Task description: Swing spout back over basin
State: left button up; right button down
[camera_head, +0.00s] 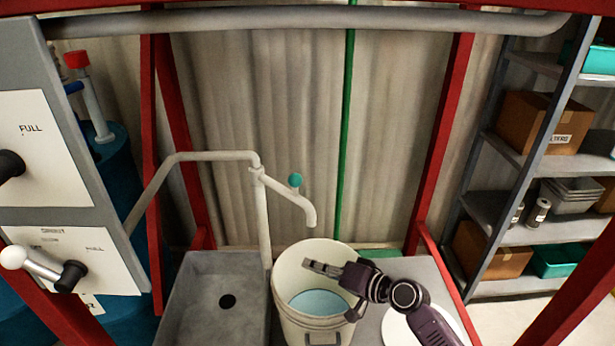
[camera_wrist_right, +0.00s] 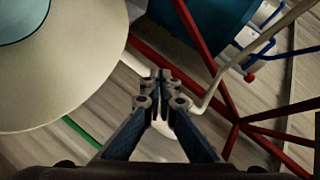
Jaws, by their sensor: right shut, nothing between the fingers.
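The white spout (camera_head: 292,194), with a green knob near its bend, reaches right from the upright pipe (camera_head: 263,225) and its tip hangs over the white bucket (camera_head: 285,268). The grey basin (camera_head: 190,290), with a dark drain hole, lies left of the bucket and no spout is over it. My right gripper (camera_head: 308,264) is over the bucket's mouth, below the spout tip and apart from it. Its fingers are closed with nothing between them, as the right wrist view (camera_wrist_right: 165,76) also shows. Pale piping (camera_wrist_right: 198,108) passes behind the fingers there. My left gripper is not in view.
The bucket holds pale blue liquid (camera_head: 318,303). Red frame posts (camera_head: 435,150) stand on both sides. A panel with levers (camera_head: 60,180) is at the left, and a shelf with boxes (camera_head: 540,120) at the right. A white round disc (camera_head: 400,330) lies under my right arm.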

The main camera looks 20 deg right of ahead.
jog(key=w+d+r+m+t, duration=0.3)
jog(key=w+d+r, duration=0.2)
jog(key=r, duration=0.2)
jog(key=w+d+r+m+t+h, duration=0.1)
jog(key=w+d+r+m+t, duration=0.1)
jog(key=w+d+r, duration=0.3)
notch_tip(320, 180, up, 3)
jog(key=shift+d+r+m+t, duration=0.15)
jog(key=shift+d+m+t, duration=0.3)
jog(key=shift+m, duration=0.25)
jog(key=shift+w, duration=0.1)
jog(key=w+a+p, duration=0.3)
jog(key=w+a, duration=0.3)
jog(key=shift+w+a+p, duration=0.3)
jog(key=shift+p, duration=0.05)
jog(key=shift+a+h, duration=0.1)
jog(key=shift+h, duration=0.2)
